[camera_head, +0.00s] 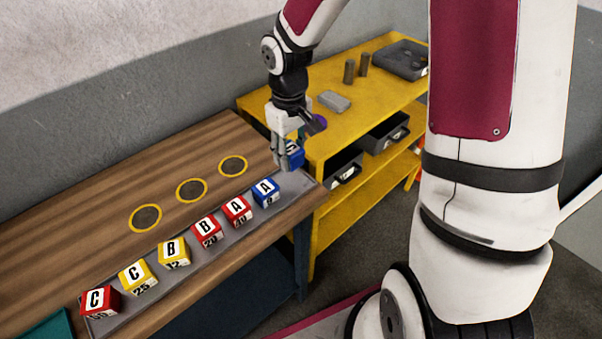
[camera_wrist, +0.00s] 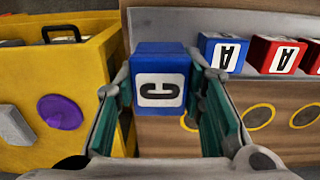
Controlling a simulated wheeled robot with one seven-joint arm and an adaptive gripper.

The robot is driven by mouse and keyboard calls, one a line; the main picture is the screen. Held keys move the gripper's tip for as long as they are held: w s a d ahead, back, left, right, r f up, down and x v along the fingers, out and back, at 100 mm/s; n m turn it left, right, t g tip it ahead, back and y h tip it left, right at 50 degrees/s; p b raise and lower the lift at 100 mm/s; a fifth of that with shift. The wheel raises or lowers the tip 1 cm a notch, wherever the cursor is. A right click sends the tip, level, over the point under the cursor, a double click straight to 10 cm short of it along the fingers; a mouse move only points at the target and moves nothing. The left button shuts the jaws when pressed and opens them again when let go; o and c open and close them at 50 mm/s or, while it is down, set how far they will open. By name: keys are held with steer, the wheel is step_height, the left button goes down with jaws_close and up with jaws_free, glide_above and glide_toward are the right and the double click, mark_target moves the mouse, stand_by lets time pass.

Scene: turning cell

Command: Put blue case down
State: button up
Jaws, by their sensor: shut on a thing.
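My gripper (camera_head: 287,160) is shut on a blue case (camera_head: 294,152) with a white label. In the wrist view the held blue case (camera_wrist: 160,72) shows a letter C between the two fingers. It is over the right end of the grey tray (camera_head: 297,187); I cannot tell whether it touches the tray. Another blue case, marked A (camera_head: 266,192), stands in the tray to the left of the held case. It also shows in the wrist view (camera_wrist: 222,52), apart from the fingers.
Red and yellow cases, such as a red A case (camera_head: 237,210), line the tray further left. Yellow rings (camera_head: 233,166) mark the wooden bench (camera_head: 100,190) behind. A yellow shelf unit (camera_head: 330,118) with grey bins and a purple object (camera_wrist: 60,112) stands close on the right.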

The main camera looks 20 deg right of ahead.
mark_target(290, 148)
steer(key=shift+f, duration=3.5)
steer(key=shift+a, duration=0.1)
steer(key=o, duration=1)
steer(key=shift+f, duration=0.15)
step_height(290, 148, up, 12)
steer(key=shift+r, duration=0.1)
steer(key=s+r+m+t, duration=0.1)
steer(key=s+r, duration=0.4)
steer(key=s, duration=0.1)
steer(key=s+r+m+t, duration=0.1)
steer(key=s+r+t, duration=0.1)
steer(key=s+r, duration=0.4)
steer(key=s+r+m+t, duration=0.1)
steer(key=s+r+t, duration=0.1)
steer(key=s+r, duration=0.4)
steer(key=shift+s+r+m, duration=0.2)
steer(key=shift+s+m, duration=0.1)
steer(key=shift+s, duration=0.9)
